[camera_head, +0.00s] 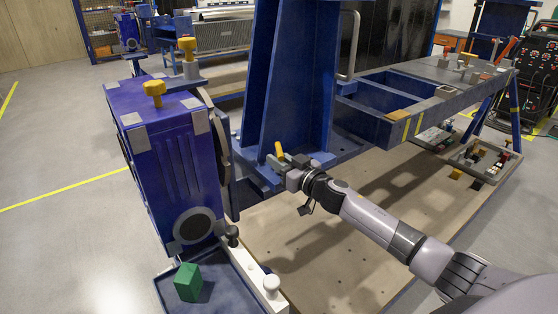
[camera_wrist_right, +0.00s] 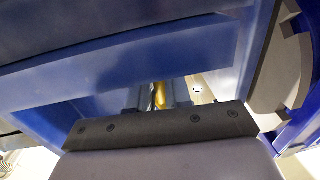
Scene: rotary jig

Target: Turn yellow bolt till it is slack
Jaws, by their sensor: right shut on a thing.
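The yellow bolt (camera_head: 279,149) stands at the foot of the blue upright frame, on the blue plate of the jig. My right gripper (camera_head: 281,160) is at the bolt, its fingers around the bolt's lower part, and it is shut on it. In the right wrist view the bolt (camera_wrist_right: 160,95) shows as a yellow strip beyond the dark gripper edge, between the fingers. The fingertips are mostly hidden there. My left gripper is not in view.
A blue gearbox (camera_head: 170,140) with a yellow knob (camera_head: 154,88) stands at the left. A green block (camera_head: 188,282) lies in a blue tray (camera_head: 222,290) at the front. A grey-blue bench (camera_head: 440,85) reaches to the right. The wooden platform (camera_head: 340,250) is clear in front.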

